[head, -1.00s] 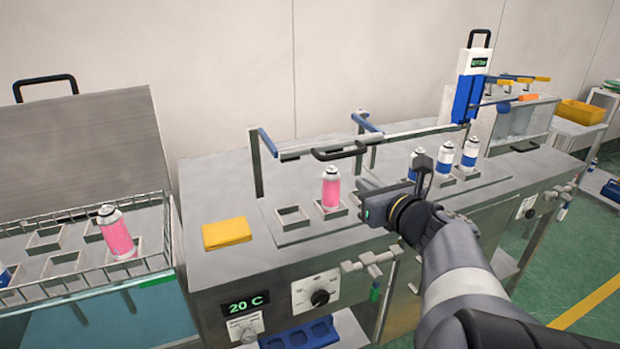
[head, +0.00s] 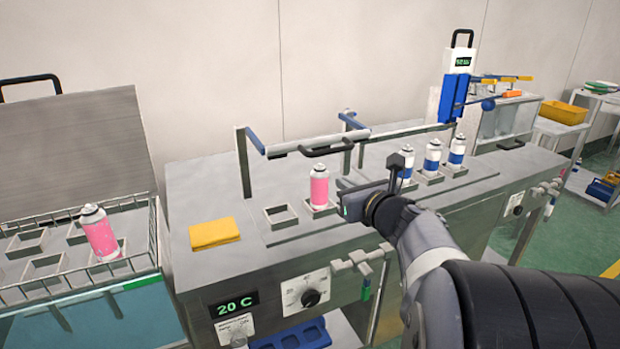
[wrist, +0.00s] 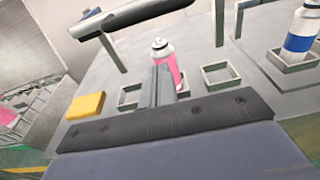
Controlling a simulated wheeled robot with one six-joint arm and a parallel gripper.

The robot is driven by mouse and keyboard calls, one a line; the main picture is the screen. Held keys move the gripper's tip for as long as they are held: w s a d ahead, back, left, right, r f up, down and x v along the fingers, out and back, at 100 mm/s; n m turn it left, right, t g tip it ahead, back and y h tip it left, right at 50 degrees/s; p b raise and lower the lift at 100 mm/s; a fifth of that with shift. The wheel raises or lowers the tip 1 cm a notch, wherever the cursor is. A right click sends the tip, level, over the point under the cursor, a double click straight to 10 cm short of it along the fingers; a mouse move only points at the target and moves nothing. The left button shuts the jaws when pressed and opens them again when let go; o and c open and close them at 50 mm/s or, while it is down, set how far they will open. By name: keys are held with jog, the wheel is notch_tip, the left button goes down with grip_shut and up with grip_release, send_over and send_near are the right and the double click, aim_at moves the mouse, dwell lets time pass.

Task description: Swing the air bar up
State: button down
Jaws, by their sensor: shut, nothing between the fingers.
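My gripper (head: 347,201) is shut and empty, lower than the handle and just right of the pink can. Its closed fingers (wrist: 158,85) point up the wrist view and overlap the pink can there. The gap between fingers and can is hard to judge.
Blue-and-white cans (head: 432,155) stand in holders to the right. A yellow cloth (head: 214,233) and an empty holder (head: 281,215) are to the left. A wire basket (head: 158,240) with another pink can stands at far left. A tall blue-and-white unit (head: 455,90) rises at the bar's right end.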

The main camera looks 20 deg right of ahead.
jog(key=w, duration=0.2)
jog(key=w+f, duration=0.1)
jog(key=w, duration=0.2)
jog(key=shift+w+a+b, duration=0.1)
jog(key=shift+w+b, duration=0.15)
jog(key=shift+b, duration=0.05)
jog(key=r, duration=0.1)
jog(key=r+p, duration=0.2)
jog(key=r, duration=0.1)
jog(key=shift+s, duration=0.35)
jog(key=shift+r+p, duration=0.25)
jog(key=shift+p, duration=0.1)
